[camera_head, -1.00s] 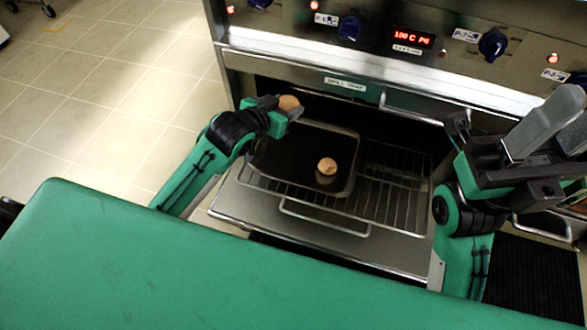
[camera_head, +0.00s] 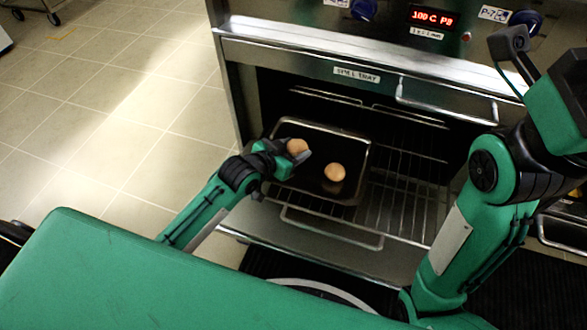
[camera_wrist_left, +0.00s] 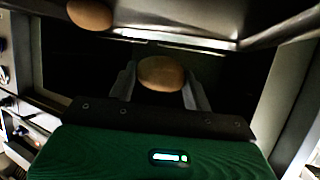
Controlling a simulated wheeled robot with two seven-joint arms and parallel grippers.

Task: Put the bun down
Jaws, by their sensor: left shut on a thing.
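My left gripper (camera_head: 294,149) is shut on a round brown bun (camera_head: 297,146) over the left part of a dark metal tray (camera_head: 316,128). In the left wrist view the held bun (camera_wrist_left: 161,73) sits between the two fingers. I cannot tell whether it touches the tray. A second bun (camera_head: 335,172) lies on the tray, right of the held one and apart from it; it also shows at the top left of the left wrist view (camera_wrist_left: 89,14).
The tray rests on a wire rack (camera_head: 405,185) pulled out of the open oven (camera_head: 285,85). The right part of the rack is bare. A spill-tray front with a handle (camera_head: 445,95) runs above the opening. A green surface (camera_head: 170,280) fills the lower left.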

